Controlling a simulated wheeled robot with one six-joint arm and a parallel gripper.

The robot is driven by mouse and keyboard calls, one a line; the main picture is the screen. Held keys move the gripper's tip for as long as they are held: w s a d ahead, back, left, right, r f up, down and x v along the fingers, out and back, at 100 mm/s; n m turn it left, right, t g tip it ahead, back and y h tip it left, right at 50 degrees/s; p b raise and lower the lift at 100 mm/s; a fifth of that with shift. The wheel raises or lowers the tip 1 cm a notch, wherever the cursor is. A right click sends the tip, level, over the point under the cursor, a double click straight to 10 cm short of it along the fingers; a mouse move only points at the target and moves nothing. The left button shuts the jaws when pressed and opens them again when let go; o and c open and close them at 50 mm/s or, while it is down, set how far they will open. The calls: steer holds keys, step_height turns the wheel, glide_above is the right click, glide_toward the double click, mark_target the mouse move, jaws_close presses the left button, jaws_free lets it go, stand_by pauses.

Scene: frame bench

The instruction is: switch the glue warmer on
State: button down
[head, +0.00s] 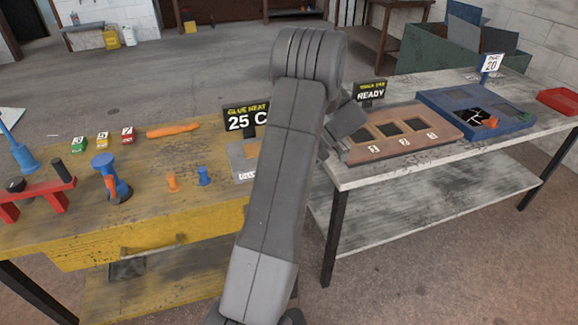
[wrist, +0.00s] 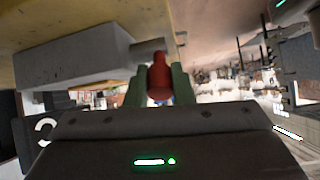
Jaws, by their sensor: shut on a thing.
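The glue warmer's dark sign (head: 247,117) reads "GLUE HEAT 25 C" in the head view. Below it is the warmer's grey body (head: 241,160), partly hidden by my arm. In the wrist view a grey box (wrist: 75,48) with a short grey stub stands by the yellow bench. My gripper (wrist: 160,88) has its green fingers shut on a red knob-like part (wrist: 160,76), right by that stub. I cannot tell whether the red part is joined to the stub.
The yellow bench (head: 60,225) holds an orange tool (head: 172,130), orange and blue pegs, and small numbered blocks. On the grey bench, a brown numbered board (head: 405,132) with a "READY" sign (head: 370,92) and a blue tray (head: 440,98) stand to the right of my arm.

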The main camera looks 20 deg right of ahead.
steer(key=shift+d+f+y, duration=0.15)
steer(key=shift+f+y, duration=0.05)
steer(key=shift+y, duration=0.2)
steer(key=c, duration=1.5)
jaws_free()
steer(key=shift+p+v, duration=2.6)
steer(key=shift+v, duration=4.3)
steer(key=shift+f, duration=0.1)
